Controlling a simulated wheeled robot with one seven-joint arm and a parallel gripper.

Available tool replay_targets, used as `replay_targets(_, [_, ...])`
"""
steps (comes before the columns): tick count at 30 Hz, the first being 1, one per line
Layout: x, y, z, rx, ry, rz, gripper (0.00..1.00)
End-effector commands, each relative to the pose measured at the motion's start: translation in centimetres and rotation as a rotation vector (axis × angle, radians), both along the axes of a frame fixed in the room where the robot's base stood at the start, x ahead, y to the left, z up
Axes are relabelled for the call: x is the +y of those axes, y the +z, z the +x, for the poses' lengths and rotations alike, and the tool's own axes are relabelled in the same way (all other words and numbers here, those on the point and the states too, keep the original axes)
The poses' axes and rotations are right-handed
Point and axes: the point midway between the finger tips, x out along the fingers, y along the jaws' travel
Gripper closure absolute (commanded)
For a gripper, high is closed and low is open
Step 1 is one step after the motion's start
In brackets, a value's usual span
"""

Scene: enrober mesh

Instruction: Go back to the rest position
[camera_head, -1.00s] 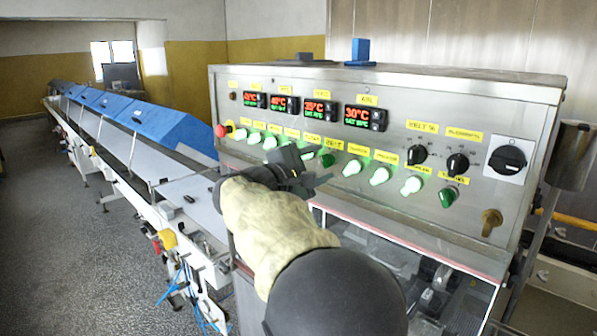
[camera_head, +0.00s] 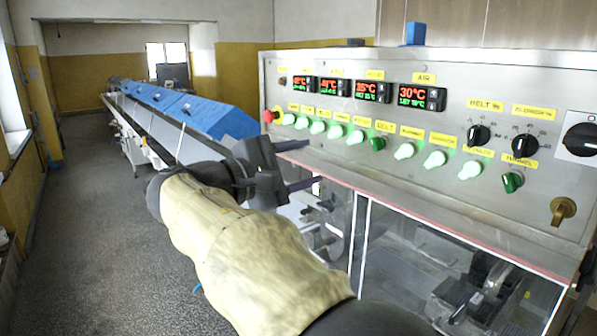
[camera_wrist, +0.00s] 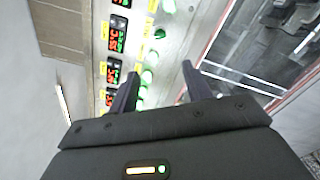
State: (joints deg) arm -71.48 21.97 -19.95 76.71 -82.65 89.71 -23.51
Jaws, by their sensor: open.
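My gripper (camera_head: 300,164) is open and empty, in front of the left part of the control panel (camera_head: 452,83) and apart from it as far as I can tell. My arm reaches in from the bottom of the head view in a pale cover. In the wrist view my two dark fingers (camera_wrist: 158,85) stand spread, with the panel's displays and lit green buttons beyond them. The panel carries a row of red and green temperature displays (camera_head: 372,91), several lit green buttons (camera_head: 404,151), black knobs (camera_head: 525,145) and a red button (camera_head: 271,116).
Below the panel is a machine housing with clear windows (camera_head: 420,255). A long conveyor with blue covers (camera_head: 205,110) runs back on the left. A brass key-like handle (camera_head: 562,210) sticks out at the panel's lower right. The grey floor (camera_head: 95,220) at left is clear.

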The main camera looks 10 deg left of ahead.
Motion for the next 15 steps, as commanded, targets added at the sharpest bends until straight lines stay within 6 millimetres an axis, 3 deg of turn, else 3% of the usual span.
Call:
replay_targets(11, [0.3, 0.0, -0.4, 0.000, -0.001, 0.000, 0.51])
replay_targets(15, [-0.7, -1.1, 0.4, 0.034, -0.006, 0.014, 0.51])
